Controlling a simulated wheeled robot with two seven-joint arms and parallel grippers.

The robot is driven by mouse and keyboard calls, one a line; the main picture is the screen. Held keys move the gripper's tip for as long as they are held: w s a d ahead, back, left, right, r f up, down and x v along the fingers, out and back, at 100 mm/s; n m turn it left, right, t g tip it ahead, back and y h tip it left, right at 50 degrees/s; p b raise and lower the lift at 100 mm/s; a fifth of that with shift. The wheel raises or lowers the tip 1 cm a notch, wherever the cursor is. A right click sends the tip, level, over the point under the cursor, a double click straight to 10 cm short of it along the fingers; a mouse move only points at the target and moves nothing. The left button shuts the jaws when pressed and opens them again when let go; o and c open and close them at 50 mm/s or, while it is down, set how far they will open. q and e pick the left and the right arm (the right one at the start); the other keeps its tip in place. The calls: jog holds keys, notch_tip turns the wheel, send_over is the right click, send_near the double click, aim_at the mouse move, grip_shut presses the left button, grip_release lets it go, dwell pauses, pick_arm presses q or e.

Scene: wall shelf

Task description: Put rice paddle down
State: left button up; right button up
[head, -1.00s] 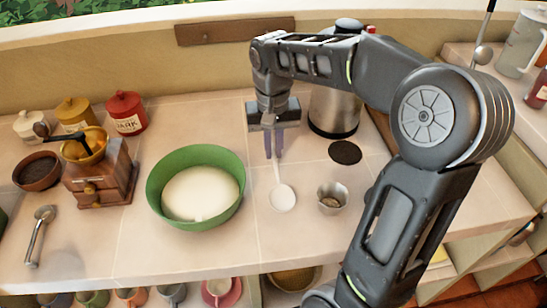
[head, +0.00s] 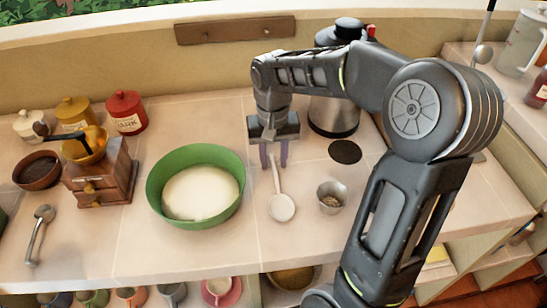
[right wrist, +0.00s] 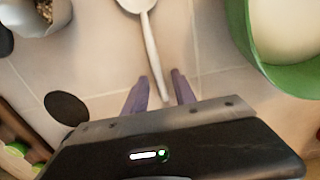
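The white rice paddle (head: 281,206) lies on the tiled counter to the right of the green bowl (head: 158,196) of white rice. Its bowl end points toward the counter's front edge, and its handle points back to my right gripper (head: 274,156). In the right wrist view the purple fingers (right wrist: 160,92) are spread apart, with gaps on both sides of the paddle's handle (right wrist: 153,65). The handle's end lies between them. The right gripper is open around the handle. My left gripper is not in view.
A small metal cup (head: 331,198) stands right of the paddle. A dark round coaster (head: 345,151) and a steel pot (head: 334,116) are behind it. A wooden grinder (head: 101,178) stands left of the bowl. The counter in front of the paddle is clear.

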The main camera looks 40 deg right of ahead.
jog(key=shift+r, duration=0.1)
notch_tip(320, 180, up, 12)
jog(key=p, duration=0.1)
dwell(0.5)
jog(key=shift+a, duration=0.1)
dwell(0.8)
